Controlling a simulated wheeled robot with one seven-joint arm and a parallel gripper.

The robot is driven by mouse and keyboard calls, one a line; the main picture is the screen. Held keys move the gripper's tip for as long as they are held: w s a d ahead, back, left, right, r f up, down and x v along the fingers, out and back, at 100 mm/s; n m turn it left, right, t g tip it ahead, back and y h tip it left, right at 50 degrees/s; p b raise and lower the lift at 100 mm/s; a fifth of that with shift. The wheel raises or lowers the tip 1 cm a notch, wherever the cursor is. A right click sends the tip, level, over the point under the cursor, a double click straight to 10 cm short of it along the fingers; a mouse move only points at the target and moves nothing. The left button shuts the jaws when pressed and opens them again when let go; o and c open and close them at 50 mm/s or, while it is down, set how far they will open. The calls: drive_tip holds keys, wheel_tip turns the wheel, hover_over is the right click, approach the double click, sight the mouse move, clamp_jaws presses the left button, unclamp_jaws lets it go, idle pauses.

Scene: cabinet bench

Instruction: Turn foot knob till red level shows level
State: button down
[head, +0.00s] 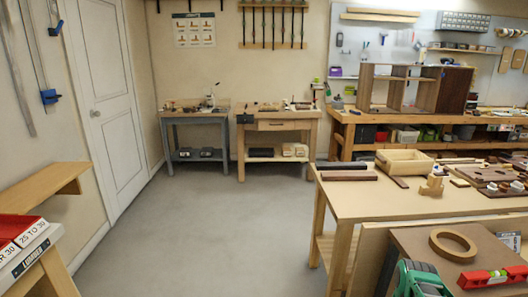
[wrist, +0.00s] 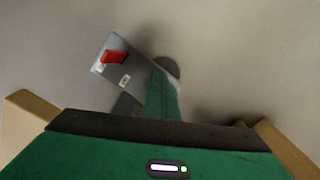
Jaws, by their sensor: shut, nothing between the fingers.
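A red level (head: 492,277) lies on a brown-topped piece (head: 425,240) at the lower right of the head view. Its vial is too small to read. No foot knob can be made out in either view. In the wrist view, a narrow green part, which I take to be my gripper (wrist: 163,92), stands out over grey floor, shut and empty. Its fingertips are hard to tell apart. A wide green body with a dark band and a small light fills the bottom of that view. My gripper does not show in the head view.
A tan ring (head: 453,245) lies beside the level. A wooden workbench (head: 430,204) behind it carries a tray and wood pieces. A green and black thing (head: 420,280) shows at the bottom edge. Open grey floor (head: 225,235) lies left of the bench.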

wheel_tip(320, 180, up, 6)
drive_tip(key=shift+s+a, duration=0.25)
idle(0.6)
